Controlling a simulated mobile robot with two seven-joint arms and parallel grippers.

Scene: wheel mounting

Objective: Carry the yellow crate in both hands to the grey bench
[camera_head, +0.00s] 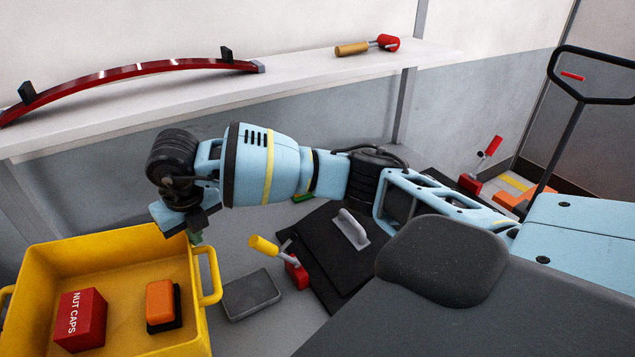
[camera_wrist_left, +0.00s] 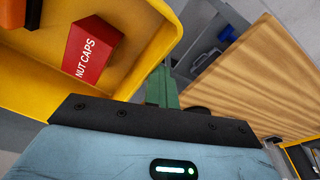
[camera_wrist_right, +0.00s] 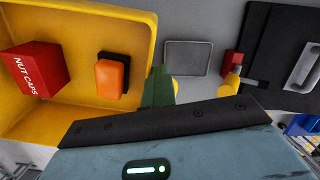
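The yellow crate (camera_head: 110,258) is at the lower left of the head view, cut off by the frame. It holds a red NUT CAPS box (camera_head: 81,319) and an orange-and-black block (camera_head: 161,304). My right gripper (camera_head: 195,236) is at its right rim, by the right handle (camera_head: 213,277); its green fingers (camera_wrist_right: 158,88) overlap that handle in the right wrist view. My left gripper (camera_wrist_left: 161,87) shows green fingers close to the crate's wall in the left wrist view; the head view does not show it. Finger closure is unclear on both. A grey surface (camera_head: 255,328) lies beside the crate.
A grey tray (camera_head: 251,294), a red clamp with yellow handle (camera_head: 293,268) and a black board (camera_head: 325,250) lie right of the crate. A white shelf (camera_head: 300,82) runs behind. The left wrist view shows a wooden tabletop (camera_wrist_left: 255,85).

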